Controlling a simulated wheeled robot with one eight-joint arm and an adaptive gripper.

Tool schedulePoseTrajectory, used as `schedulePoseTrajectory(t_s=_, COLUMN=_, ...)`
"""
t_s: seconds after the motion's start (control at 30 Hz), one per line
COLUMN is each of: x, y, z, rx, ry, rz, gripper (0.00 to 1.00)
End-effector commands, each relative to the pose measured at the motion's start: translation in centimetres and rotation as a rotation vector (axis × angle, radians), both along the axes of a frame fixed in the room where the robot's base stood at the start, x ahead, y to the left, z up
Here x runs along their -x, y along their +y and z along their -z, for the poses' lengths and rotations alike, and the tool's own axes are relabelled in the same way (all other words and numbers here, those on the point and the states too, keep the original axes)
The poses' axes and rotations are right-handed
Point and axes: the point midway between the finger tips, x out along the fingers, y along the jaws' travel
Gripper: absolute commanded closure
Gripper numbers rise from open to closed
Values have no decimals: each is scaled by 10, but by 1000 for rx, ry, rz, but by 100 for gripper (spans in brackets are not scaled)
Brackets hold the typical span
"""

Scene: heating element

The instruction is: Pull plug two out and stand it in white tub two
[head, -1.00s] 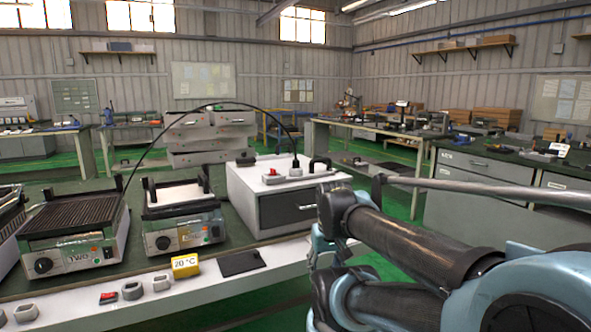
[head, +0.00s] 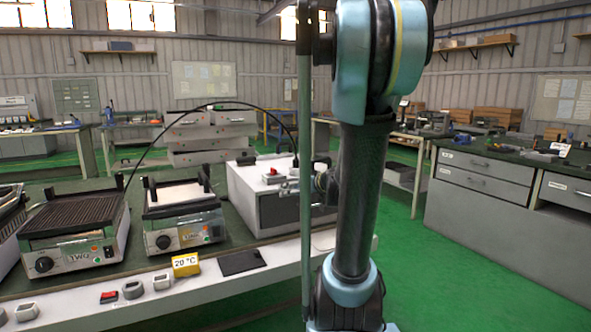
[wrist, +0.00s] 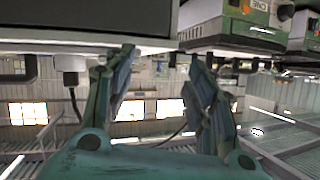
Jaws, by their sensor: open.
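Plug two (head: 296,164) sits upright in the top of the grey-white box, and a black cable arches from it to the grill marked TWO (head: 75,240). My gripper (head: 287,186) is at the box's top edge, pointing left, partly hidden by my arm. In the wrist view, which looks upside down, the gripper (wrist: 163,58) is open with nothing between its fingers. A grey plug with a cable (wrist: 73,68) hangs left of the left finger, apart from it. Small whitish tubs stand along the bench front, such as one tub (head: 161,281); their numbers are unreadable.
The box (head: 250,205) has a red switch (head: 272,172) on top. A black handle (wrist: 18,68) shows beside the plug in the wrist view. A second grill (head: 182,225) stands left of the box. A yellow 20 °C display (head: 186,265) and black plate (head: 242,262) lie in front.

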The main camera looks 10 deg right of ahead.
Motion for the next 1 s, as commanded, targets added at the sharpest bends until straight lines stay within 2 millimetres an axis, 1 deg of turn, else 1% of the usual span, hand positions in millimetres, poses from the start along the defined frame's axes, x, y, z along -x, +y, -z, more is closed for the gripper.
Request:
schedulePoseTrajectory(t_s=0.03, x=-16, y=-9, z=-6, rx=-9, ry=-48, rz=16, gripper=49)
schedulePoseTrajectory(t_s=0.1, x=-36, y=-22, z=-15, rx=-21, ry=-121, rz=41, gripper=49)
schedulePoseTrajectory(t_s=0.2, x=-62, y=-43, z=-25, rx=-29, ry=-220, rz=87, gripper=49)
schedulePoseTrajectory(t_s=0.3, x=-83, y=-65, z=-32, rx=-34, ry=-303, rz=135, gripper=49)
schedulePoseTrajectory(t_s=0.4, x=-98, y=-84, z=-36, rx=-32, ry=-365, rz=179, gripper=49)
schedulePoseTrajectory(t_s=0.53, x=-109, y=-102, z=-39, rx=-31, ry=-414, rz=220, gripper=49)
schedulePoseTrajectory(t_s=0.63, x=-115, y=-109, z=-40, rx=-29, ry=-431, rz=236, gripper=49)
schedulePoseTrajectory(t_s=0.77, x=-127, y=-106, z=-40, rx=-29, ry=-438, rz=239, gripper=49)
schedulePoseTrajectory(t_s=1.0, x=-166, y=-92, z=-40, rx=-29, ry=-436, rz=238, gripper=49)
